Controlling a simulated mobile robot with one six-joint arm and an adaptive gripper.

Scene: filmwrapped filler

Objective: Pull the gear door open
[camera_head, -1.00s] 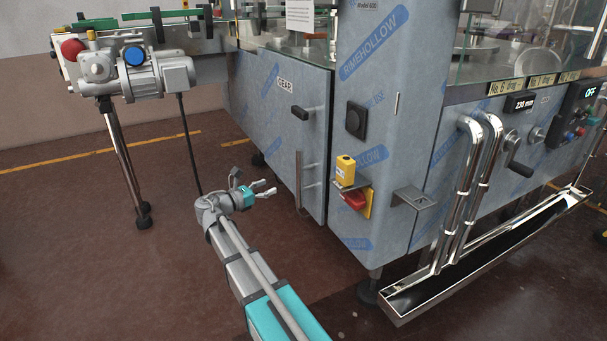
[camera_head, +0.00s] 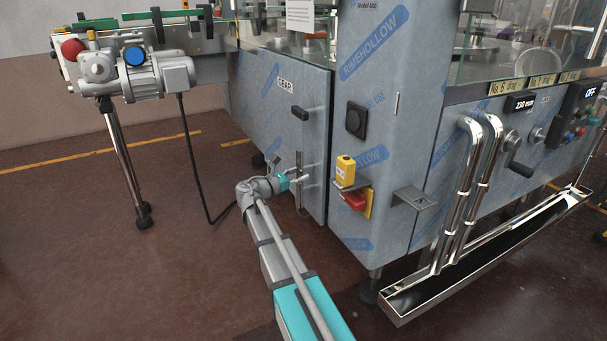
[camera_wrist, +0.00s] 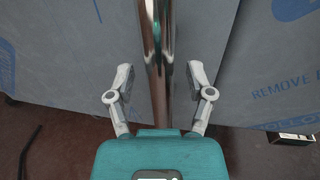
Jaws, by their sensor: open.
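The gear door (camera_head: 262,130) is a grey, film-covered panel with a GEAR label and looks shut. A black latch handle (camera_head: 299,114) sticks out near its upper right edge. A vertical metal bar handle (camera_head: 299,180) is on its lower right; it also shows in the wrist view (camera_wrist: 156,55) as a shiny upright bar. My gripper (camera_head: 294,180) is at the bar handle. In the wrist view my gripper (camera_wrist: 159,85) is open, with one finger on each side of the bar and gaps between. The exact depth of the fingers around the bar is hard to tell.
A yellow padlock (camera_head: 345,170) and red switch (camera_head: 353,200) sit on the panel right of the door. A bracket (camera_head: 414,198) juts out further right. A motor (camera_head: 150,75) on a metal leg stands at the left, its black cable hanging down. Floor before the door is clear.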

